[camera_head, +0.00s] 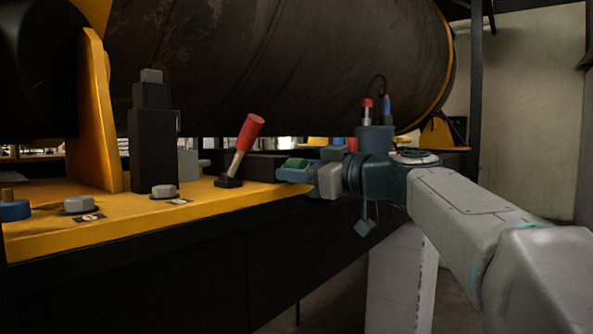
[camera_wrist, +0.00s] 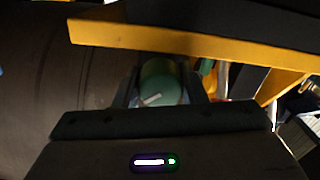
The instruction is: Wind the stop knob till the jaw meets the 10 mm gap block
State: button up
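The stop knob looks like a green round knob with a white pointer mark; it shows between my fingers in the wrist view (camera_wrist: 162,84). In the head view a green patch (camera_head: 296,163) shows at the fingertips of my gripper (camera_head: 298,177), at the right end of the yellow-topped bench. In the wrist view my gripper (camera_wrist: 162,80) has one finger on each side of the knob, and both appear to press against it. The knob's far side is hidden. I cannot make out the jaw or the 10 mm gap block in either view.
A red-handled lever (camera_head: 246,145) leans up from the yellow bench top (camera_head: 130,219), left of my gripper. A black stepped post (camera_head: 152,140) and grey bolts (camera_head: 164,191) stand farther left. A large dark cylinder (camera_head: 270,65) fills the back. A yellow beam (camera_wrist: 170,39) crosses the wrist view.

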jog(key=shift+m+b, duration=0.3)
jog(key=shift+c, duration=0.3)
jog(key=m+b, duration=0.1)
jog(key=m, duration=0.1)
jog(key=shift+f+m, duration=0.1)
jog(key=shift+m, duration=0.3)
jog(key=shift+m+b, duration=0.6)
jog(key=shift+m, duration=1.6)
jog(key=o, duration=1)
